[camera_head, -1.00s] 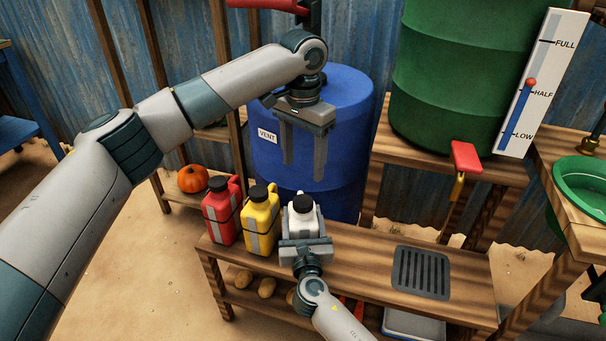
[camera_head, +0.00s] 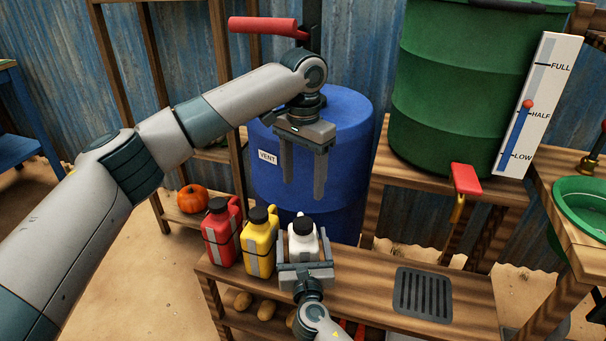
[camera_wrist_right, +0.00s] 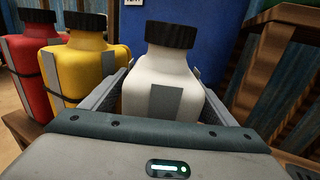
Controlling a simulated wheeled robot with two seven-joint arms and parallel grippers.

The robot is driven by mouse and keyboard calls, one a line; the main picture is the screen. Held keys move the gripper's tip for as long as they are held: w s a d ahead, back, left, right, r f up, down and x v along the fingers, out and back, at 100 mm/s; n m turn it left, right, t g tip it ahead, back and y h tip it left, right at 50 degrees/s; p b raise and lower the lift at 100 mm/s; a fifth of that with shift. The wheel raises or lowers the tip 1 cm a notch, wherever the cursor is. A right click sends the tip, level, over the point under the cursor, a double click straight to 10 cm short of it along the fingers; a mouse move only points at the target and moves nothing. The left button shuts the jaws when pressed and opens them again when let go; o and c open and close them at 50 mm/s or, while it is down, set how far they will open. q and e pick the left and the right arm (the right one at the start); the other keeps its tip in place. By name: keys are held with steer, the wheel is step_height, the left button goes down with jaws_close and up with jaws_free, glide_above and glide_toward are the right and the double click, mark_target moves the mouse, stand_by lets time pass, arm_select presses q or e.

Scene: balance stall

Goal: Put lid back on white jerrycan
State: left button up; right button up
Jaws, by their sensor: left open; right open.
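The white jerrycan (camera_head: 303,243) stands upright on the wooden bench, with a black lid (camera_head: 303,226) on its neck. The right wrist view shows the jerrycan (camera_wrist_right: 165,85) up close with the black lid (camera_wrist_right: 171,34) on top; I cannot tell if it is fully tightened. My right gripper (camera_head: 304,246) is open, with a finger on each side of the jerrycan's body. My left gripper (camera_head: 304,194) is open and empty, fingers pointing down, above the jerrycan and in front of the blue barrel.
Yellow (camera_head: 258,243) and red (camera_head: 221,235) jerrycans with black lids stand close to the left. The blue barrel (camera_head: 345,150) is behind. A black grate (camera_head: 422,293) lies on the bench to the right. A red-handled tap (camera_head: 466,179) hangs under the green barrel (camera_head: 460,90).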

steer(key=s+d+p, duration=0.1)
steer(key=s, duration=1.6)
steer(key=shift+d+p, duration=0.15)
steer(key=shift+p, duration=0.25)
steer(key=shift+s, duration=0.1)
